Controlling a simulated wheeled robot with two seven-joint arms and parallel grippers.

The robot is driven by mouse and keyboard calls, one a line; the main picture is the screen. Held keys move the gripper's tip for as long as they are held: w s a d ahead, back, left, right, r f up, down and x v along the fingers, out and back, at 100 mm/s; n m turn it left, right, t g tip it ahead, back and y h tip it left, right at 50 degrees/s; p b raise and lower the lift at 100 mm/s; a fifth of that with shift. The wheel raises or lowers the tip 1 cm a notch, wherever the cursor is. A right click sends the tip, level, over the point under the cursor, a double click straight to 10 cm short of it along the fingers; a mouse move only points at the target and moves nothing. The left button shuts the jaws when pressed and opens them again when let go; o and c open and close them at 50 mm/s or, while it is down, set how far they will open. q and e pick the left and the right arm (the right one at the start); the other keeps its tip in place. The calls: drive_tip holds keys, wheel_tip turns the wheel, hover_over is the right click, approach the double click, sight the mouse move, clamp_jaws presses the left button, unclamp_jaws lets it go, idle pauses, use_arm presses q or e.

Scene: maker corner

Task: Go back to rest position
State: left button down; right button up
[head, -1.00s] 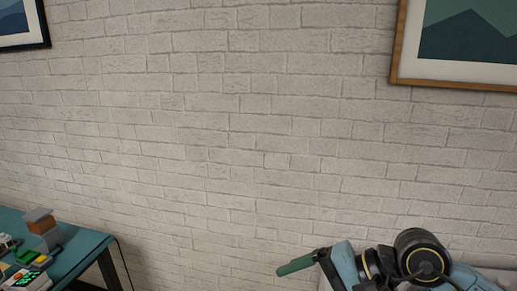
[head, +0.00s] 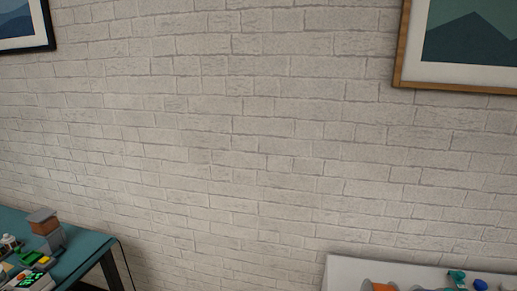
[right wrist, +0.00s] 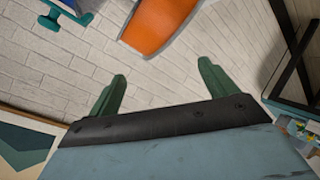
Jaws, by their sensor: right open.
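My right gripper (right wrist: 160,95) shows in the right wrist view. Its two green fingers stand wide apart with nothing between them. Past the fingertips is the brick wall, with part of an orange and white object at the top edge. My right arm and gripper are out of the head view. My left gripper is in neither view.
In the head view, a teal table (head: 88,254) with several small items stands at the lower left. A white surface (head: 345,270) at the lower right bears orange, teal and blue things. The white brick wall (head: 220,150) carries two framed pictures (head: 401,45).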

drive_tip(key=s+a+f+m+g+y, duration=0.2)
drive_tip(key=s+f+m+g, duration=0.6)
drive_tip(key=s, duration=0.8)
wheel_tip(320, 180, down, 27)
drive_tip(key=n+g+b, duration=0.2)
drive_tip(key=s+d+f+g+b, duration=0.1)
drive_tip(key=s+d+f, duration=0.2)
drive_tip(key=s+f, duration=1.4)
drive_tip(key=shift+s+f, duration=0.3)
drive_tip(key=shift+f, duration=0.15)
drive_tip(key=shift+d, duration=0.1)
